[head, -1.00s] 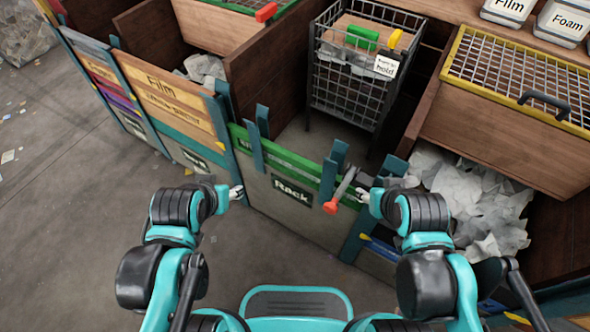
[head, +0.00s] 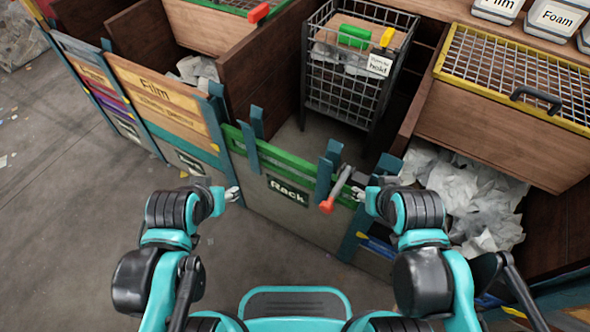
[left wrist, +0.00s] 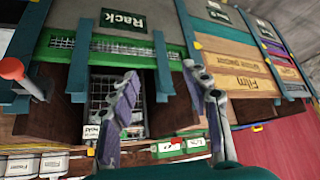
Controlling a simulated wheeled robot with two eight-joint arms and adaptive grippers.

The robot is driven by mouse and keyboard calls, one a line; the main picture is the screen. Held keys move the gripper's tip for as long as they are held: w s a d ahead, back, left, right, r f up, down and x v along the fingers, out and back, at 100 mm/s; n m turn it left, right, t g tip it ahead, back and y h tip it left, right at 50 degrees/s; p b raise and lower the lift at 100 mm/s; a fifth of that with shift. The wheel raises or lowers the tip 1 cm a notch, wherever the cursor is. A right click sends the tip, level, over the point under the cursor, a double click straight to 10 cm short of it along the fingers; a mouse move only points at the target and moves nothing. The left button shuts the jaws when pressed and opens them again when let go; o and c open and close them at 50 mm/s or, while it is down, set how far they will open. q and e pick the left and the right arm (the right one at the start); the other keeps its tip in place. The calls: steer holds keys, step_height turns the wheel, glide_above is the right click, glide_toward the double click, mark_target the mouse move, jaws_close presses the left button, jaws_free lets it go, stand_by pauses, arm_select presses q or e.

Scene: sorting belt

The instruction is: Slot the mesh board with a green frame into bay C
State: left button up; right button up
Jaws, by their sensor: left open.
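A green-framed mesh board (head: 300,172) stands upright behind the grey Rack panel (head: 255,195), between blue posts. Its green edge and some mesh also show in the left wrist view (left wrist: 60,42). A second green-framed mesh (head: 225,8) lies over a bay at the top left, cut off by the picture edge. I cannot read a letter C on any bay. My left gripper (head: 233,194) is in front of the Rack panel's left end. Its two fingers are apart and empty in the left wrist view (left wrist: 168,105). My right gripper (head: 363,194) is near the panel's right end; its fingers are too small to judge.
A red-ended lever (head: 328,204) sticks out by the Rack panel's right post. A wire cage (head: 350,90) stands inside this bay. A yellow-framed mesh lid (head: 510,68) covers the right bay, above pale scraps (head: 465,195). A Film board (head: 165,103) fronts the left bay.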

arm_select(q)
steer(key=w+d+r+m+g+p, duration=0.25)
steer(key=w+m, duration=0.25)
steer(key=w, duration=0.3)
steer(key=m+g+p, duration=0.4)
steer(key=m+g, duration=0.1)
steer(key=m, duration=1.4)
glide_above(289, 156)
step_height(289, 156, down, 19)
steer(key=shift+r, duration=0.15)
steer(key=shift+f+b, duration=0.3)
steer(key=shift+f, duration=0.25)
step_height(289, 156, down, 7)
steer(key=b, duration=0.2)
steer(key=shift+f+b, duration=0.2)
steer(key=shift+b, duration=0.2)
